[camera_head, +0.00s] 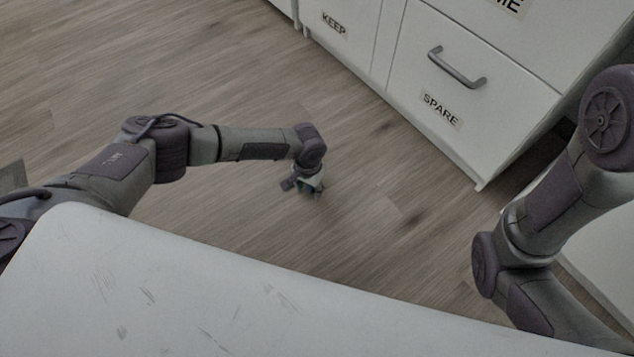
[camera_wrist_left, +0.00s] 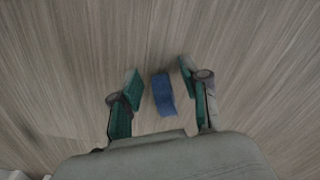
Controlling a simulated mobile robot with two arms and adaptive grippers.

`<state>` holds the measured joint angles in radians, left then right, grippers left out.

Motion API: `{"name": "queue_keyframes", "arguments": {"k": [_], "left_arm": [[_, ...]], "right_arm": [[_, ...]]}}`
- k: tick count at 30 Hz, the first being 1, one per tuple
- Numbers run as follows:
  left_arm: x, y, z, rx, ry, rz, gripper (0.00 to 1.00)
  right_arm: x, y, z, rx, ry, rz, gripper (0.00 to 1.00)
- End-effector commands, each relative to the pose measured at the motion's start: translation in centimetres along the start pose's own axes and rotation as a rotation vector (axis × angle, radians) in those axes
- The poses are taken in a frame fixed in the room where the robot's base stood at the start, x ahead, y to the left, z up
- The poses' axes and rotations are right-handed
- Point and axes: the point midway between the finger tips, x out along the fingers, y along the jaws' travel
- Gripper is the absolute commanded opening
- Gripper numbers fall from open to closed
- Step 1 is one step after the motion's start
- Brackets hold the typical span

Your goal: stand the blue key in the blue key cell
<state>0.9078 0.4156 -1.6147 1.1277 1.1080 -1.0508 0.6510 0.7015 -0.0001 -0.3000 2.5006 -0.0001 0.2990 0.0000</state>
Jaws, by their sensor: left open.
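The blue key (camera_wrist_left: 163,95) lies on the wooden floor in the left wrist view. It is a small dark blue block between the two fingers of my left gripper (camera_wrist_left: 160,84), with a gap to each finger. The left gripper is open, pointing down at the floor, and its fingers have green pads. In the head view my left gripper (camera_head: 306,188) is small and low over the floor, and I cannot make out the key there. The right arm shows at the right edge, but its gripper is out of view. The blue key cell is not in view.
A white cabinet (camera_head: 395,105) with drawers labelled KEEP and SPARE stands at the upper right. The SPARE drawer has a grey handle (camera_head: 456,68) and is shut. The wooden floor (camera_head: 230,60) around the left gripper is open.

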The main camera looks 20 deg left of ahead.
Motion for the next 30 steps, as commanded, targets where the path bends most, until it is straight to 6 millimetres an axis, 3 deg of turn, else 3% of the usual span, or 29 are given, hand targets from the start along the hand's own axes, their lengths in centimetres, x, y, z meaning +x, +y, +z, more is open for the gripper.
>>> {"name": "queue_keyframes", "arguments": {"k": [6,15,30], "left_arm": [[-0.1,0.0,0.0,0.0,0.0,0.0,0.46],[-0.1,0.0,0.0,0.0,0.0,0.0,0.0],[-1.0,0.0,0.0,-0.001,0.0,0.001,0.0]], "right_arm": [[0.0,0.0,0.0,0.0,0.0,0.0,0.5],[0.0,0.0,0.0,0.0,0.001,-0.001,0.5],[0.9,0.2,0.3,0.0,0.0,-0.001,0.5]]}}
